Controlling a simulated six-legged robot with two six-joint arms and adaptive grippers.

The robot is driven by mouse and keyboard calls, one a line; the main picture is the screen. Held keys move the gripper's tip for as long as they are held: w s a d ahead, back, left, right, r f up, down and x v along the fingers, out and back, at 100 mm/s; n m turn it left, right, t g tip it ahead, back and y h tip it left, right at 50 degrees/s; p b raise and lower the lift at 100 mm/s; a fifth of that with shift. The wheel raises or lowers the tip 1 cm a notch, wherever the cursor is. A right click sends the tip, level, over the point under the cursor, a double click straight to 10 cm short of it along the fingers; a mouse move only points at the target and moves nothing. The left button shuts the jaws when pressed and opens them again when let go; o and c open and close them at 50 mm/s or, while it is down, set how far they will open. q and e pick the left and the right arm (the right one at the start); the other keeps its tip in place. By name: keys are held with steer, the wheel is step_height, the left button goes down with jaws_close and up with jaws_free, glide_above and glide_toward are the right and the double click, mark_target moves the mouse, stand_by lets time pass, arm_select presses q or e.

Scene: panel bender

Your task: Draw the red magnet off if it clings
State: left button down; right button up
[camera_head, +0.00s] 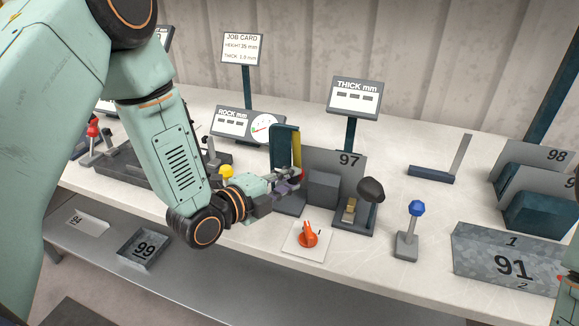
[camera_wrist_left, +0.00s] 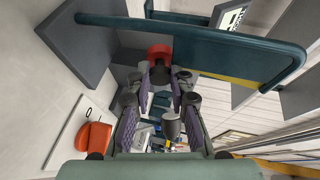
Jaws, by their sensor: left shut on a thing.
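The red magnet (camera_wrist_left: 159,51) shows in the left wrist view as a red cap on a dark stub, just past my fingertips. In the head view only a small red patch of it (camera_head: 300,173) shows beside the fingertips. My left gripper (camera_head: 290,179) is shut on the magnet by its dark stub, next to a teal frame with a yellow strip (camera_head: 284,147). The gripper also fills the middle of the left wrist view (camera_wrist_left: 158,84). Whether the magnet touches the metal behind it cannot be told. My right gripper is not in view.
An orange switch (camera_head: 307,236), a black-knobbed lever (camera_head: 371,189) and a blue-knobbed lever (camera_head: 415,209) are near.

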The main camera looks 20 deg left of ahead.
arm_select(q)
steer(key=shift+s+r+g+p, duration=0.1)
steer(key=shift+s+g+p, duration=0.2)
steer(key=shift+p, duration=0.1)
steer(key=c, duration=1.2)
jaws_free()
steer(key=shift+d, duration=0.1)
steer(key=v, duration=1.2)
